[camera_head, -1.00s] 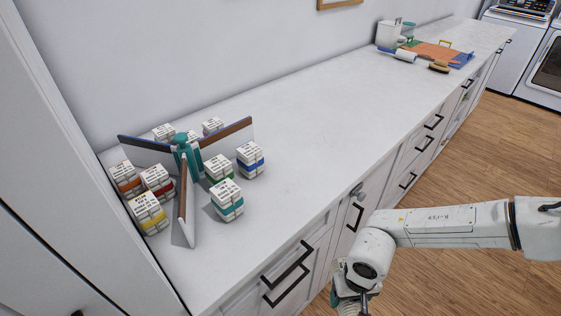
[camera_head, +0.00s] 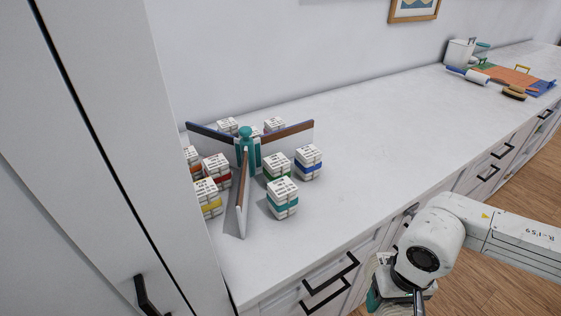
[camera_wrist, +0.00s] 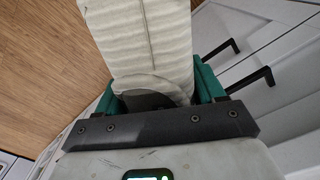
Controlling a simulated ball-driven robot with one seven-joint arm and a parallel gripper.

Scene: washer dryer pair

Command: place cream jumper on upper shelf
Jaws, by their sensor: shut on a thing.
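The cream jumper (camera_wrist: 148,42), a folded ribbed cream cloth, fills the upper middle of the wrist view. My gripper (camera_wrist: 160,92) is shut on it, with a teal finger on either side. In the head view my gripper (camera_head: 390,297) is low at the bottom edge, in front of the counter's drawers, and mostly hidden by my wrist. The jumper cannot be made out clearly there. No upper shelf shows in either view.
A tall white cabinet (camera_head: 75,130) with a black handle (camera_head: 147,296) stands at the left, shut. The white counter (camera_head: 390,130) holds a divider (camera_head: 247,150) with several small labelled boxes (camera_head: 282,198). A brush (camera_head: 513,92) lies farther back. Wooden floor is clear at right.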

